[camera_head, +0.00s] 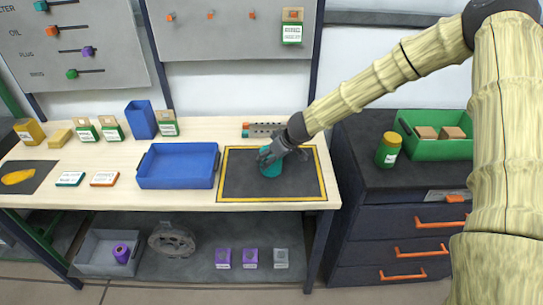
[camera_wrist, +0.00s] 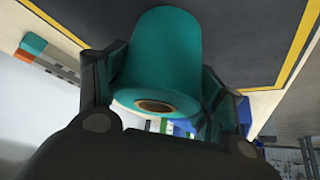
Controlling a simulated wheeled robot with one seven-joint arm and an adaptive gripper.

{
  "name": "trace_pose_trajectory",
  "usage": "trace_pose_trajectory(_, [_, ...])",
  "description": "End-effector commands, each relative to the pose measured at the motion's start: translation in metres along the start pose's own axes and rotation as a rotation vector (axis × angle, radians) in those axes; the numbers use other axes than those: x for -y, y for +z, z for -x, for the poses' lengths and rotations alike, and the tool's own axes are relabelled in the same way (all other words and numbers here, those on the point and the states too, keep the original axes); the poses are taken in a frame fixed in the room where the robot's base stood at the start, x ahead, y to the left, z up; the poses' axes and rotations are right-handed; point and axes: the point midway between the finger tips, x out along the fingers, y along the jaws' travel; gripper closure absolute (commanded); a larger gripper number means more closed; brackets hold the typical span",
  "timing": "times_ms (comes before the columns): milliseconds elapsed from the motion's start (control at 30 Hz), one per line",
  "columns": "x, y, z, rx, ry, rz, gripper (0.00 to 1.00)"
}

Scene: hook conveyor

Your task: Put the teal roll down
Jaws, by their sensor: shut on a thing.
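The teal roll (camera_head: 270,168) is at the black mat (camera_head: 240,182) with the yellow border, on the wooden bench. My gripper (camera_head: 272,155) is shut on the roll from above. In the wrist view the teal roll (camera_wrist: 163,55) lies between the two fingers of my gripper (camera_wrist: 155,80), its end with the brown core facing the camera. The far end of the roll is against the dark mat in the picture; I cannot tell whether it touches the mat. My gripper hides part of the roll in the head view.
A blue tray (camera_head: 177,184) stands just left of the mat. A grey block with coloured ends (camera_head: 263,130) lies behind the mat. A dark drawer cabinet (camera_head: 375,200) with a green bin (camera_head: 440,148) and green jar (camera_head: 388,152) stands to the right. The mat around the roll is clear.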

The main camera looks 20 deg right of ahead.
Motion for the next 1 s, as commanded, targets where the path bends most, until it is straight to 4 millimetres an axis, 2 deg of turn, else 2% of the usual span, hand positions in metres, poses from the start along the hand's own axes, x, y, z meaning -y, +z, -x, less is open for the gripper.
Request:
trace_pose_trajectory(367, [0.0000,0.0012,-0.0024,-0.001,0.000,0.000,0.65])
trace_pose_trajectory(400, [0.0000,0.0016,-0.0024,0.000,0.000,0.000,0.30])
trace_pose_trajectory(500, [0.0000,0.0012,-0.0017,0.000,0.000,0.000,0.11])
trace_pose_trajectory(1000, [0.0001,-0.0008,0.0014,0.001,0.000,0.000,0.10])
